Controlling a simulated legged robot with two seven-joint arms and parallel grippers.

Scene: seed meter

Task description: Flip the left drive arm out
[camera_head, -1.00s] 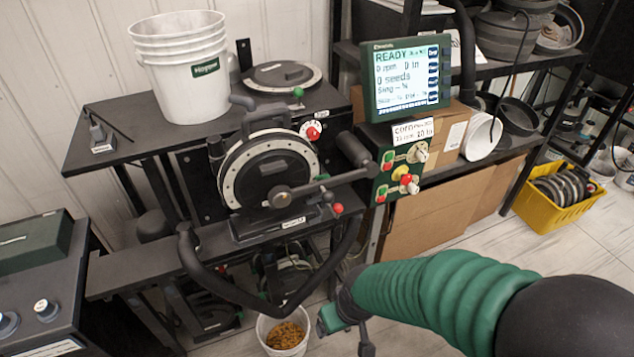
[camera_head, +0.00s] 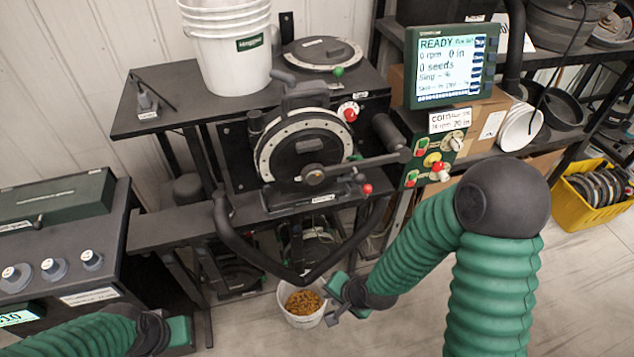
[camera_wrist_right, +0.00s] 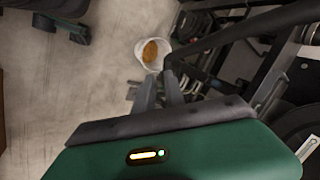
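The seed meter (camera_head: 264,160) is a round unit with a pale-rimmed disc on the black bench. A dark drive arm (camera_head: 362,164) runs from the round hub (camera_head: 313,176) at the disc's front to the right, ending near a dark cylinder. Which part the task calls the left drive arm I cannot tell for certain. My right gripper (camera_head: 335,303) is below the meter, in front of the bench, apart from it. In the right wrist view its two grey fingers (camera_wrist_right: 160,90) stand slightly apart with nothing between them. My left gripper (camera_head: 178,335) is at the bottom left; its fingers are not clear.
A black tube loop (camera_head: 262,250) hangs in front of the bench. A white bucket of orange seeds (camera_head: 302,304) stands on the floor behind my right gripper; it also shows in the right wrist view (camera_wrist_right: 152,52). The control panel (camera_head: 437,160) and monitor (camera_head: 449,65) stand right of the meter.

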